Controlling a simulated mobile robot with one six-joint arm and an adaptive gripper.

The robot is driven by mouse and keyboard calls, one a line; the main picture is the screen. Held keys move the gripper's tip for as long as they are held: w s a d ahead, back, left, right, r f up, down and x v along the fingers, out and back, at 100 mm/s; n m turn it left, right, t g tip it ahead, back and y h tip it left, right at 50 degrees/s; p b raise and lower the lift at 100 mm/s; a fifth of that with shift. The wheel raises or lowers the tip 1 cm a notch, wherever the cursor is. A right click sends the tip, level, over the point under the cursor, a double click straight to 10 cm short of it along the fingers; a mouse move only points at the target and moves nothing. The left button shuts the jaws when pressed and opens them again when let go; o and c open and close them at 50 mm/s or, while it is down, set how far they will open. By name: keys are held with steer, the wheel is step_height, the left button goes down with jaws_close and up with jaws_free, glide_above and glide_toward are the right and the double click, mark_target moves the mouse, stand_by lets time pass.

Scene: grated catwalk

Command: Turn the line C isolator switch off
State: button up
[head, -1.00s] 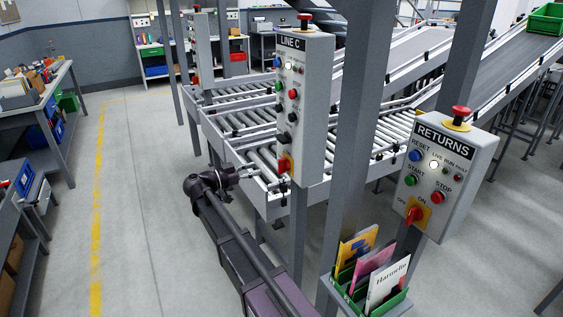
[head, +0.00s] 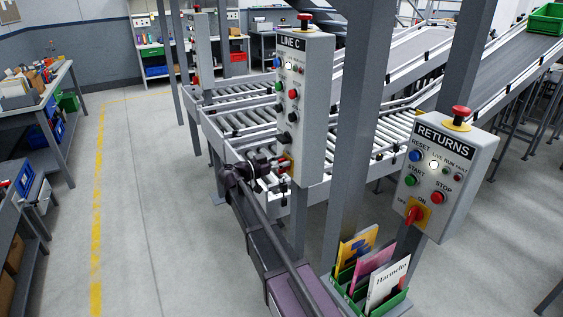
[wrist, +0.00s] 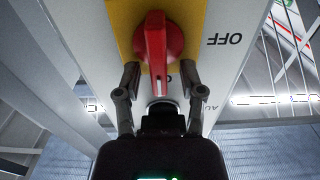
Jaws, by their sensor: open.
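The line C box (head: 305,105) is a grey panel on a post in the head view, with a red mushroom button on top and several buttons on its face. Its isolator switch is a red handle (wrist: 155,48) on a yellow plate (wrist: 120,14) in the wrist view. The handle lies in line with my gripper, its white-marked end towards me. "OFF" is printed to its right in that view. My gripper (wrist: 152,80) is open, one finger on each side of the handle's near end. I cannot tell whether the fingers touch it. In the head view my gripper (head: 276,165) partly covers the switch.
The returns box (head: 440,175) with its own red and yellow switch stands at the right. A green holder (head: 362,300) with books is below it. Roller conveyors (head: 250,125) lie behind the line C box. The floor at left is clear.

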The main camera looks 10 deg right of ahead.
jaws_close()
steer(key=shift+s, duration=0.1)
